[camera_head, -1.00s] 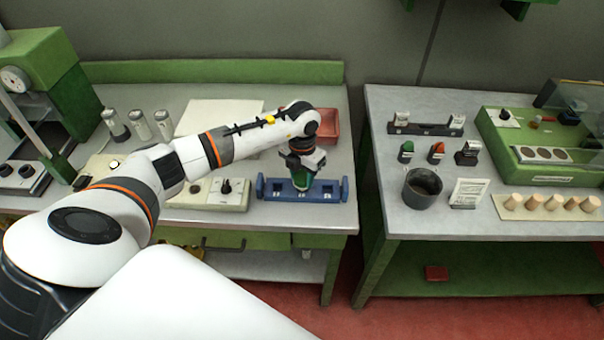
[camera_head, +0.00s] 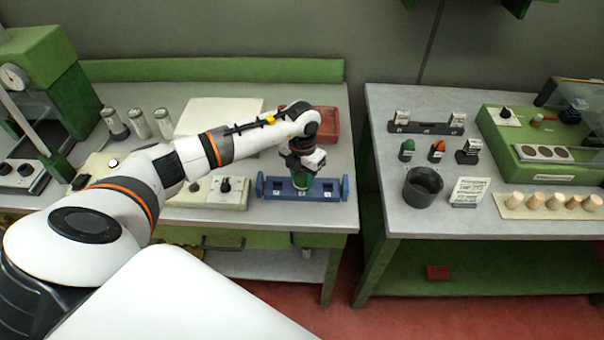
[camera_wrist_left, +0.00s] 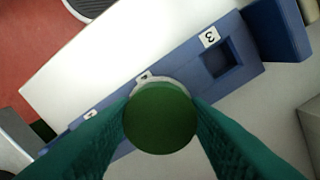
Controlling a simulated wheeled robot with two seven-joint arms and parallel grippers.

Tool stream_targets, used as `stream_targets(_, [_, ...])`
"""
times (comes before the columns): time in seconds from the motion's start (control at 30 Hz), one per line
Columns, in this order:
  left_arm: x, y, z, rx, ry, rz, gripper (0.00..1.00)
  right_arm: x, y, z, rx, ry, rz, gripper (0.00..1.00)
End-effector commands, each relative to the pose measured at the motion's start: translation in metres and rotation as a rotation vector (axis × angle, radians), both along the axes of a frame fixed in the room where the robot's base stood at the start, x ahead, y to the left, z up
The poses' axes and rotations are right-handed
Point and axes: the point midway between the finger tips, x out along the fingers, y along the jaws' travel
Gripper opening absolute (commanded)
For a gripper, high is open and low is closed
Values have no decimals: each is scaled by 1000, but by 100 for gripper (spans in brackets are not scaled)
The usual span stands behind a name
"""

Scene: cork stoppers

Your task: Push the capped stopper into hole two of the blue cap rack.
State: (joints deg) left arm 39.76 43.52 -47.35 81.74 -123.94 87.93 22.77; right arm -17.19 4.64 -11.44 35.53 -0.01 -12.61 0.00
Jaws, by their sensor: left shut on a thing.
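The blue cap rack (camera_head: 331,191) lies at the front of the left bench. In the left wrist view the rack (camera_wrist_left: 187,78) runs diagonally, with an empty square hole beside the label 3. My left gripper (camera_head: 302,182) points down over the middle of the rack. Its green fingers are shut on the capped stopper, whose round dark green cap (camera_wrist_left: 160,118) faces the wrist camera. The cap covers the middle hole, and its label is partly hidden. I cannot tell how deep the stopper sits. My right gripper is not in view.
A cream control box (camera_head: 228,193) stands just left of the rack, and a red tray (camera_head: 329,124) lies behind it. Across a gap, the right bench holds a dark cup (camera_head: 422,187), several corks (camera_head: 552,202) and a green machine (camera_head: 530,145).

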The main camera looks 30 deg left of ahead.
Motion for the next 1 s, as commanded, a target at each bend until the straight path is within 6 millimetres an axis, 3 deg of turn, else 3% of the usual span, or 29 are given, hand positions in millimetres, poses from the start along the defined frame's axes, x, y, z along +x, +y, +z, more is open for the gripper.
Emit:
stream_targets(0.53, [0,0,-9,0,0,0,18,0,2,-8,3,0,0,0])
stream_targets(0.57, [0,0,-9,0,0,0,44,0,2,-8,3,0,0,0])
stream_targets(0.7, [0,0,-8,0,0,0,67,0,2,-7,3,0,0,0])
stream_targets(1.0, [0,0,-7,0,-1,0,68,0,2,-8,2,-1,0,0])
